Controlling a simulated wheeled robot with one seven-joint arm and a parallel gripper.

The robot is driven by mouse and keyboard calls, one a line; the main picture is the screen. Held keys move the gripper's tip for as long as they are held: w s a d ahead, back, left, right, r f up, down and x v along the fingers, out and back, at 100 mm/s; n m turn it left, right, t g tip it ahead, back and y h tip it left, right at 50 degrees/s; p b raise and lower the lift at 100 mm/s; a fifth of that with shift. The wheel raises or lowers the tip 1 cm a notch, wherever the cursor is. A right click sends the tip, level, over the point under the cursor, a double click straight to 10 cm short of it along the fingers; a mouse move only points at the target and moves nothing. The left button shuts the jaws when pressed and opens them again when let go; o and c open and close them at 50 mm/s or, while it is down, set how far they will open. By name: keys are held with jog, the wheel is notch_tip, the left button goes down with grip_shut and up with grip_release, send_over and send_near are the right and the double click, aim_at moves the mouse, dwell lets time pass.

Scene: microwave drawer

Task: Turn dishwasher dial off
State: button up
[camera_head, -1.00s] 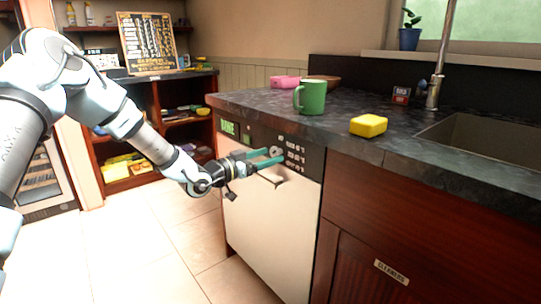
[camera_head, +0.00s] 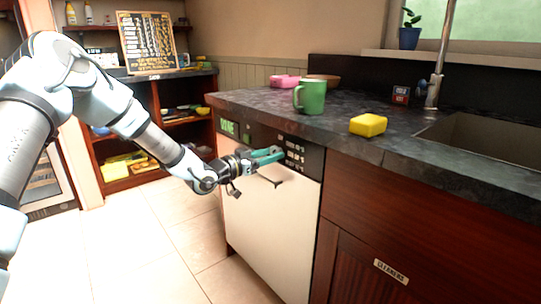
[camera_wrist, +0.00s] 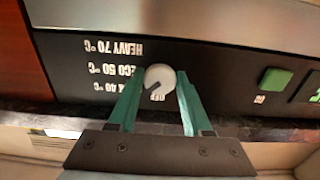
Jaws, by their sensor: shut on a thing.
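The dishwasher (camera_head: 262,225) is a white-fronted unit under the dark counter, with a black control panel along its top. In the wrist view the round white dial (camera_wrist: 160,77) sits on the black panel (camera_wrist: 215,70), between my two green fingers. My gripper (camera_wrist: 160,82) is shut on the dial from both sides. The dial's dark pointer mark faces the lower left in that view, near the partly hidden OFF label (camera_wrist: 158,97). Temperature labels stand to its left. In the head view my gripper (camera_head: 282,153) reaches the panel and hides the dial.
A dark handle (camera_head: 270,181) juts out below the panel. A green button (camera_wrist: 275,80) sits right of the dial in the wrist view. A green mug (camera_head: 312,97) and yellow sponge (camera_head: 368,125) stand on the counter (camera_head: 345,145). Floor before the dishwasher is clear.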

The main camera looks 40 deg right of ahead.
grip_shut()
jog(key=shift+n, duration=0.3)
jog(key=n+p, duration=0.1)
jog(key=n, duration=0.2)
jog(key=shift+n+p, duration=1.05)
jog(key=shift+n, duration=1.55)
jog(key=o, duration=0.9)
grip_release()
jog(key=shift+o, duration=0.2)
